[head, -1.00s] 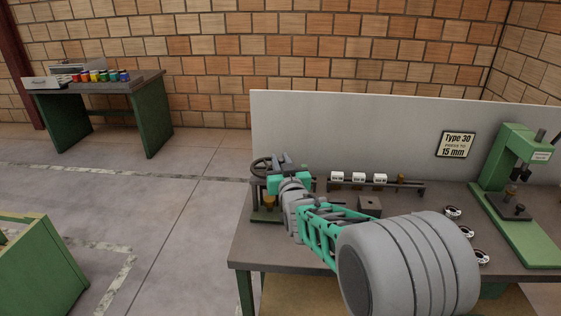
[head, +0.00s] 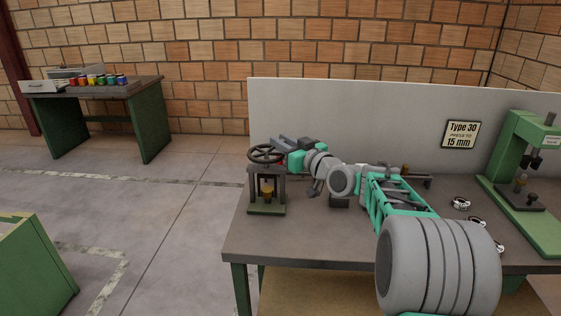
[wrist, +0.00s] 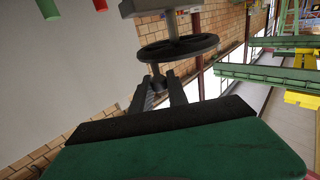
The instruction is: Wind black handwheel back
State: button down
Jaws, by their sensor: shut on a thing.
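The black handwheel (head: 266,154) sits flat on top of a small press stand (head: 253,190) at the left end of the workbench. Its dark rim and spokes also show in the wrist view (wrist: 178,47), with a handle knob (wrist: 157,82) sticking out from the rim. My gripper (head: 281,149) is at the far right side of the wheel. In the wrist view, my gripper (wrist: 158,90) has its two fingers closed on either side of the knob. A brass-coloured part (head: 267,192) is inside the stand, under the wheel.
The workbench (head: 300,235) has a grey back panel (head: 380,115) with a "Type 30, press to 15 mm" sign (head: 461,134). A green press (head: 525,185) stands at the right. Several small round parts lie near it. My arm hides the bench middle.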

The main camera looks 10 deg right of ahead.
jog(key=y, duration=0.1)
jog(key=n+g+y, duration=0.1)
jog(key=w, duration=0.1)
jog(key=shift+d+f+n+g+y, duration=0.25)
jog(key=shift+n+g+y, duration=0.05)
jog(key=shift+n+y, duration=0.1)
jog(key=shift+w+r+n+g+y+p, duration=0.3)
jog(key=shift+n+g+y+p, duration=0.15)
jog(key=shift+n+g+y, duration=0.3)
jog(key=n+g+y+p, duration=0.2)
jog(key=p, duration=0.1)
jog(key=shift+w+a, duration=0.1)
jog(key=shift+w, duration=0.15)
jog(key=shift+f+g+y, duration=0.1)
jog(key=shift+g+y, duration=0.25)
jog(key=c, duration=1.5)
grip_release()
jog(key=shift+w+a, duration=0.1)
jog(key=shift+a, duration=0.1)
jog(key=shift+o, duration=1)
jog(key=shift+d, duration=0.15)
jog(key=shift+f, duration=0.1)
